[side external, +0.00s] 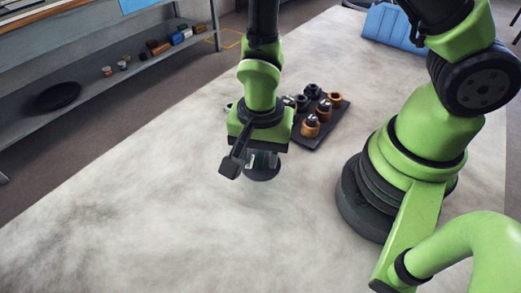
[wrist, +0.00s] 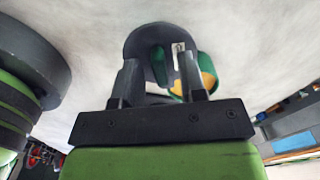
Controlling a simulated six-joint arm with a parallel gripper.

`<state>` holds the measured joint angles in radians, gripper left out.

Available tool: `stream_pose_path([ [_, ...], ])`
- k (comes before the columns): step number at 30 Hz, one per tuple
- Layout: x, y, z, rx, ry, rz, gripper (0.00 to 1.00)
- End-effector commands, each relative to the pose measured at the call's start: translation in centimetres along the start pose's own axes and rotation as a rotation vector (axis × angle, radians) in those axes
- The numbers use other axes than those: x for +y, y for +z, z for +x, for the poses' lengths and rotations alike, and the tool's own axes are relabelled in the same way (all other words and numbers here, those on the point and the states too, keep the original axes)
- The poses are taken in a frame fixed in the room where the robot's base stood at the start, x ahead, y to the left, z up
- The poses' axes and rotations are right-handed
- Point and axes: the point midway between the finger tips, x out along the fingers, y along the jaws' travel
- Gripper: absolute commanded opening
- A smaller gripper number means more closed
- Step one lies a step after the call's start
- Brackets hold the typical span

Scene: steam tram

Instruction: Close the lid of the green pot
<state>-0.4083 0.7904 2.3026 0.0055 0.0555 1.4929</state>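My gripper (side external: 258,160) points down at the middle of the table, low over a dark round piece (side external: 262,174). In the wrist view my gripper (wrist: 160,68) has its two fingers apart. The dark grey round piece (wrist: 146,38) shows beyond and between them; I cannot tell whether it is the lid or a base. A green curved part with yellow on it, likely the green pot (wrist: 207,66), shows beside and behind the right finger. Most of the pot is hidden by my gripper, and I cannot make out the lid's angle or any contact.
A dark tray (side external: 310,136) with several orange and dark round parts lies behind my gripper to the right. A blue bin (side external: 392,27) stands at the far end. A shelf (side external: 120,72) with small items runs along the left. The front left of the table (side external: 130,220) is clear.

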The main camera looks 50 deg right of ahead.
Motion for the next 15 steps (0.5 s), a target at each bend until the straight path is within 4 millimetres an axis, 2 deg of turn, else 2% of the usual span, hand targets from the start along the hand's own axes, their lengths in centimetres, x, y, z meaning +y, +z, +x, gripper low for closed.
stream_pose_path([
  [5,-0.01,0.00,-0.02,0.000,0.000,0.000,0.36],
  [9,0.00,0.00,-0.03,0.000,0.000,0.000,0.04],
  [10,0.00,0.00,-0.03,0.000,0.000,0.000,0.00],
  [15,0.00,0.00,-0.04,0.000,0.000,0.001,0.00],
])
